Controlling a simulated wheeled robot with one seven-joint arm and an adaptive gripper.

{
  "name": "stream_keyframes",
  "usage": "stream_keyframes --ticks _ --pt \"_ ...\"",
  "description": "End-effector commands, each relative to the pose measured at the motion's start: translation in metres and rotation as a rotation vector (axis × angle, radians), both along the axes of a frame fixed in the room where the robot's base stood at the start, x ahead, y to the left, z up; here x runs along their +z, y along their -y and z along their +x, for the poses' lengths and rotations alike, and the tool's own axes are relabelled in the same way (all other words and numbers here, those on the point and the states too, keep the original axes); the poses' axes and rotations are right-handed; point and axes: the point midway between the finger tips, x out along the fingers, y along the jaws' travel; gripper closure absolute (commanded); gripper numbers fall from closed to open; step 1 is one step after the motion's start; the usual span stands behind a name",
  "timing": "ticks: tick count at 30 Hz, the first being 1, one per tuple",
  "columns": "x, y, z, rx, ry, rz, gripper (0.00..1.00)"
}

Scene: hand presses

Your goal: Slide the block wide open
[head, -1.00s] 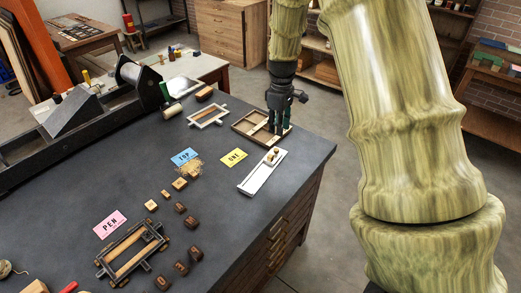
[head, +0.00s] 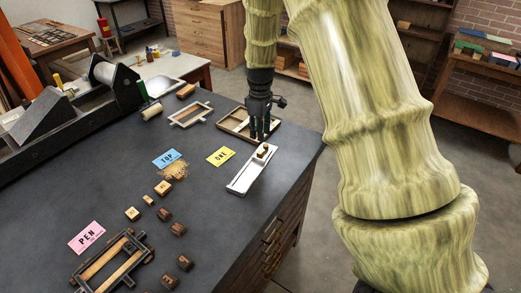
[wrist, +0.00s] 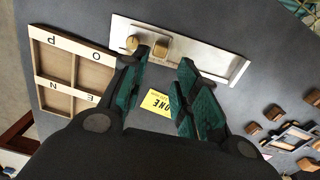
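A pale metal tray-like holder (head: 247,175) lies on the dark bench top near its right edge. A small wooden block (head: 263,152) sits at its far end; in the wrist view the block (wrist: 162,47) stands beside a round brass knob (wrist: 132,43) at the holder's left end. My gripper (head: 260,138) hangs fingers-down just beyond the block. In the wrist view its fingers (wrist: 161,68) are apart with nothing between them, and the block shows just past the gap. I cannot tell whether a finger touches the block.
A divided, lettered wooden tray (wrist: 72,72) lies close beside my gripper. Yellow (head: 220,156), blue (head: 169,158) and pink (head: 87,237) cards, small blocks and a dark frame (head: 108,258) lie to the left and nearer. The bench around the holder is mostly clear.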

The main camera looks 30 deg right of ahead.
Motion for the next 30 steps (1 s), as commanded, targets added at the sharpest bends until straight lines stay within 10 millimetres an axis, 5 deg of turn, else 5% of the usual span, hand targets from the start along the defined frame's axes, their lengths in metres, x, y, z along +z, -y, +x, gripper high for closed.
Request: stream_keyframes --ticks 18,30 --pt "-0.072 0.003 -0.003 -0.005 -0.002 0.000 0.70" --pt "-0.092 0.002 -0.002 -0.004 0.000 0.000 0.70"
